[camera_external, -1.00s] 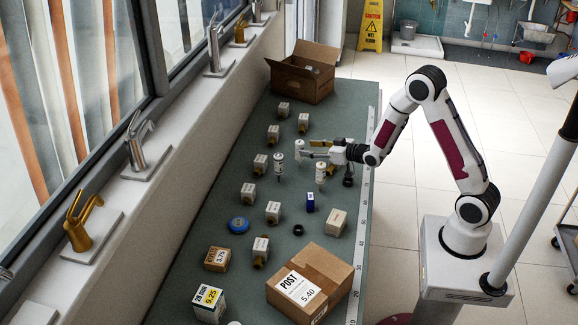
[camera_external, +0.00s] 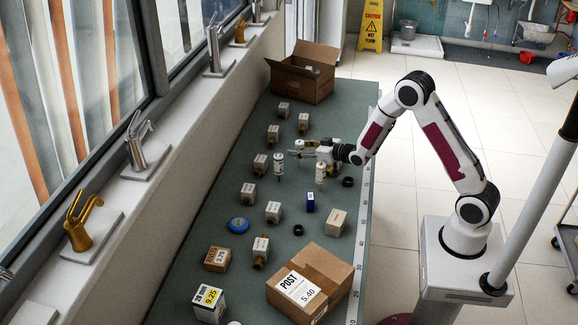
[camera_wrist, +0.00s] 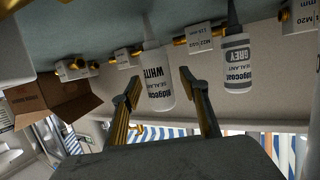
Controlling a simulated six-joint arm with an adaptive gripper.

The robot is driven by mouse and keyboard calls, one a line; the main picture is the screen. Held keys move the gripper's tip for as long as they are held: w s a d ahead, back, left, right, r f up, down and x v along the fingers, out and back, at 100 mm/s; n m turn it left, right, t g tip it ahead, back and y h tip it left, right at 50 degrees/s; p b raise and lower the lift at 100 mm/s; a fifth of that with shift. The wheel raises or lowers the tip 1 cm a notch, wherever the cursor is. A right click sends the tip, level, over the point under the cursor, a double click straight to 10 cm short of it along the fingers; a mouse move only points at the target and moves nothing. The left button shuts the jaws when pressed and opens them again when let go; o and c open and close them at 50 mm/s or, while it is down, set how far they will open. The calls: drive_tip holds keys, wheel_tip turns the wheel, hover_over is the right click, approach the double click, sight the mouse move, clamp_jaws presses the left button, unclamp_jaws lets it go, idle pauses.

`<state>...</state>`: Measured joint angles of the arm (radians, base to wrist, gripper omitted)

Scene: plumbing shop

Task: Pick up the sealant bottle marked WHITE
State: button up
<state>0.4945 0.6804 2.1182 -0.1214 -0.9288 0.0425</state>
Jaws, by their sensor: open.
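The sealant bottle marked WHITE (camera_wrist: 158,82) is a white bottle with a dark nozzle pointing at the table.
Several small boxes with brass fittings, such as this one (camera_external: 260,163), stand on the green table (camera_external: 215,215). An open carton (camera_external: 302,88) is at the far end, and a POST parcel (camera_external: 310,283) at the near end. A black ring (camera_external: 348,182) lies near the right edge.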

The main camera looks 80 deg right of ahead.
clamp_jaws()
drive_tip(key=shift+r, duration=0.15)
drive_tip(key=shift+r, duration=4.9)
